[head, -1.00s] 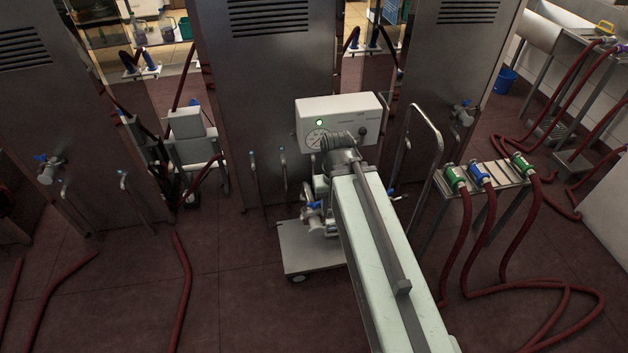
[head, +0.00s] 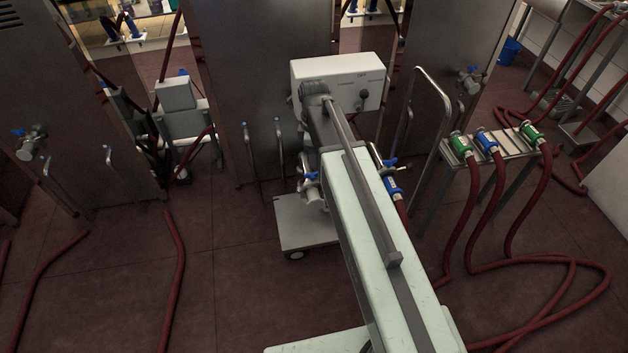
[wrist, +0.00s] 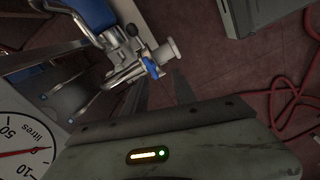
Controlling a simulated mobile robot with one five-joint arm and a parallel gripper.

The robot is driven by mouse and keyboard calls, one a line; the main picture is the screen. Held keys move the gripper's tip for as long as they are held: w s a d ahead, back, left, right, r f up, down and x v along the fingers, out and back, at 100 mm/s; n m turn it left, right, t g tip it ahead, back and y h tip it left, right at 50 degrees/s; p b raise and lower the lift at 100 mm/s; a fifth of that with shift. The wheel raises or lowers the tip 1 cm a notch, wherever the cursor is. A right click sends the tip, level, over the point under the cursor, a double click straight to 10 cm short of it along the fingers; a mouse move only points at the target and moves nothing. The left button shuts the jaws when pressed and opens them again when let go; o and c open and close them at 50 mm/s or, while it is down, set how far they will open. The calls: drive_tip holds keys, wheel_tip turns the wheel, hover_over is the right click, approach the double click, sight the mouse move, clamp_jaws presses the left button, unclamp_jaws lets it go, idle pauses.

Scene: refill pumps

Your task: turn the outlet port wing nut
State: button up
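The pump's white control box (head: 338,82) stands on a low wheeled cart (head: 305,222), straight ahead in the head view. On its left side is a metal port with a blue part (head: 311,176); on its right, a blue coupling (head: 393,186) joins a red hose. My arm hides much of the pump front and my gripper there. In the wrist view, a metal port fitting (wrist: 128,66) with a small blue part (wrist: 152,69) and pale round end lies just beyond the fingertips. I cannot tell which part is the wing nut. My gripper (wrist: 160,88) appears open and empty.
A dial (wrist: 22,150) fills the lower left of the wrist view. In the head view, a hose rack (head: 497,146) with green and blue couplings stands right of a metal push handle (head: 443,100). Red hoses (head: 175,265) lie on the floor. Tall steel cabinets (head: 255,50) stand behind.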

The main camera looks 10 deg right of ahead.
sight(312, 173)
drive_tip(key=shift+w+f+n+b, duration=0.3)
drive_tip(key=shift+w+f+n, duration=0.6)
drive_tip(key=shift+w+n, duration=0.35)
drive_tip(key=shift+n, duration=0.45)
wheel_tip(312, 173, down, 8)
drive_tip(key=b, duration=0.8)
drive_tip(key=shift+r, duration=0.1)
clamp_jaws()
drive_tip(key=shift+d, duration=0.15)
